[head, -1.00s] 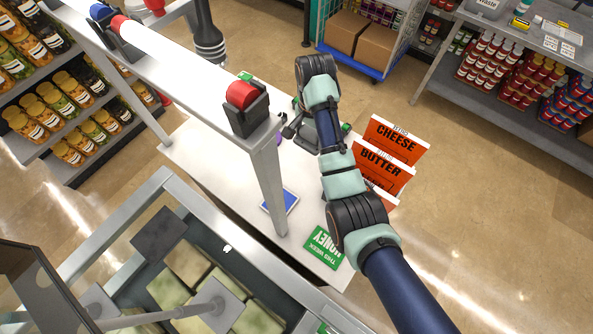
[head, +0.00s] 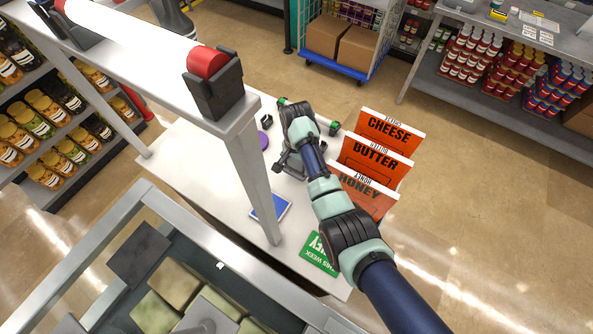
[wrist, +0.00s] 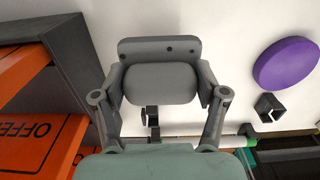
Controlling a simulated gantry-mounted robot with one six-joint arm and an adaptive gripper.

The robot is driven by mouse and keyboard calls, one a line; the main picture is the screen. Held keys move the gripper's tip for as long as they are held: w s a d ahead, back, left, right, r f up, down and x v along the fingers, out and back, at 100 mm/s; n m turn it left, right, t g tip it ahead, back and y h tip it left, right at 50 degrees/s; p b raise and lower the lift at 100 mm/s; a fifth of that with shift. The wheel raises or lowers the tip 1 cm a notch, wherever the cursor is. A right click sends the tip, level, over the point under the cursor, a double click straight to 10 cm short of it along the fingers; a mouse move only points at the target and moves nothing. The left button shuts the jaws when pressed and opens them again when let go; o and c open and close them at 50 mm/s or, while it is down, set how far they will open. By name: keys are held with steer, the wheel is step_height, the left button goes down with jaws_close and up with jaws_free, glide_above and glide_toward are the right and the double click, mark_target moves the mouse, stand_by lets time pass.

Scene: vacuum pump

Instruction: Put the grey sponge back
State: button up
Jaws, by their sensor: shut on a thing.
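My gripper (head: 291,165) is low over the far part of the white table (head: 205,170) in the head view, left of the orange signs. In the wrist view, my gripper (wrist: 159,78) is shut with its two fingers on either side of a grey, rounded block, which I take as the grey sponge (wrist: 159,84). A grey face with a row of dark dots shows just beyond it. Whether the sponge touches the table is unclear. In the head view my gripper hides the sponge.
A purple disc (wrist: 287,64) and a small black bracket (wrist: 269,107) are right of my gripper in the wrist view. Orange signs (head: 377,160) stand close on the other side. A blue-and-white card (head: 270,207) lies nearer. A metal frame post (head: 255,185) rises at the table.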

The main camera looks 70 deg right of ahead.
mark_target(297, 170)
steer(key=shift+f+b, duration=0.45)
steer(key=shift+f, duration=1.65)
steer(key=shift+f, duration=0.15)
steer(key=o, duration=1.2)
step_height(297, 170, up, 12)
steer(key=shift+r+p, duration=0.2)
steer(key=shift+p, duration=0.8)
